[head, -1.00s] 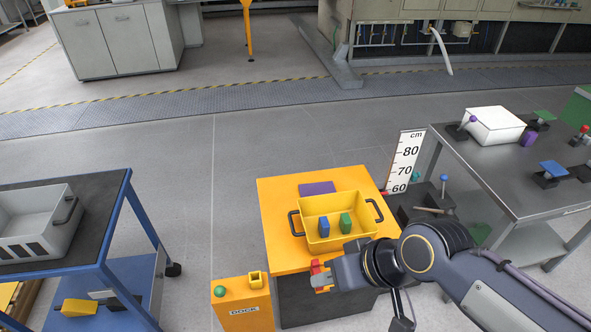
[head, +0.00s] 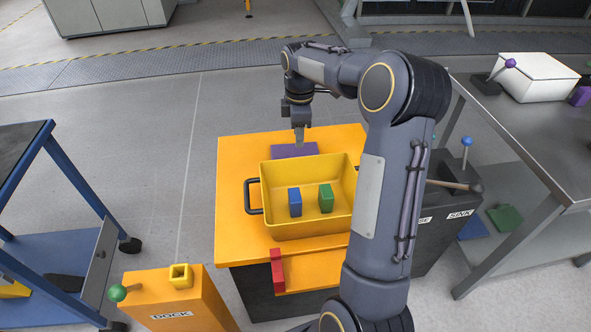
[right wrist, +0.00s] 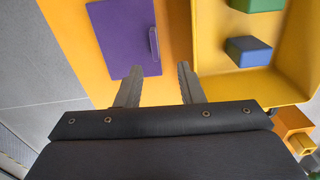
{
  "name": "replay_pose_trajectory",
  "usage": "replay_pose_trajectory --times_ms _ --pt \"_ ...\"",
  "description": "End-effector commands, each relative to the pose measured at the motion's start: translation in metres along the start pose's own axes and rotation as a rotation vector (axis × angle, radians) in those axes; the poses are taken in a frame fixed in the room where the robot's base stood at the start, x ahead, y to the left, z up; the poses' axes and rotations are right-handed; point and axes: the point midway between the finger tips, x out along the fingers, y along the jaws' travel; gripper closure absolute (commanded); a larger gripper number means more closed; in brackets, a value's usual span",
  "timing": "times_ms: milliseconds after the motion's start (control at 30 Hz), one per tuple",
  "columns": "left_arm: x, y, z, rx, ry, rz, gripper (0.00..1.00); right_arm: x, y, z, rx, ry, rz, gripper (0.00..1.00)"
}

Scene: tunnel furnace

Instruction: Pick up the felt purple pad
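The felt purple pad (head: 284,152) lies flat on the orange table top (head: 232,170), behind the yellow bin. In the right wrist view the pad (right wrist: 112,40) shows as a purple rectangle with a small raised purple tab at its right edge. My right gripper (head: 299,143) points down over the pad. In the right wrist view the gripper (right wrist: 158,84) is open and empty, its fingers apart just short of the pad's tab. I cannot tell the exact height of the fingertips above the table. My left gripper is not in view.
The yellow bin (head: 310,232) holds a blue block (head: 294,202) and a green block (head: 326,198), close to the pad. A red piece (head: 277,270) is at the table's front edge. A steel bench (head: 520,150) stands right, a blue-framed cart (head: 80,172) left.

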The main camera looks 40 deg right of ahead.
Motion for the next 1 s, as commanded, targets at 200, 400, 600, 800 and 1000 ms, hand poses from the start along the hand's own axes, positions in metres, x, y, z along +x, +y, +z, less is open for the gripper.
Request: replay_pose_trajectory --times_ms 200,400,600,800,1000 --pt "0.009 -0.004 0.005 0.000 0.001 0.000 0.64 0.030 0.008 0.003 -0.033 -0.014 -0.012 0.65" --pt "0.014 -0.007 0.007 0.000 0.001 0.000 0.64 0.047 0.008 0.001 -0.031 -0.013 -0.010 0.65" --pt "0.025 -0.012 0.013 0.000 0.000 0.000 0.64 0.078 0.010 -0.001 -0.032 -0.013 -0.012 0.65" --pt "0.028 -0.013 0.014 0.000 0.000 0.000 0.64 0.090 0.010 -0.001 -0.031 -0.012 -0.008 0.65" --pt "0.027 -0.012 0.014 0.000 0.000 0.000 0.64 0.089 0.010 -0.001 -0.031 -0.012 -0.008 0.72"
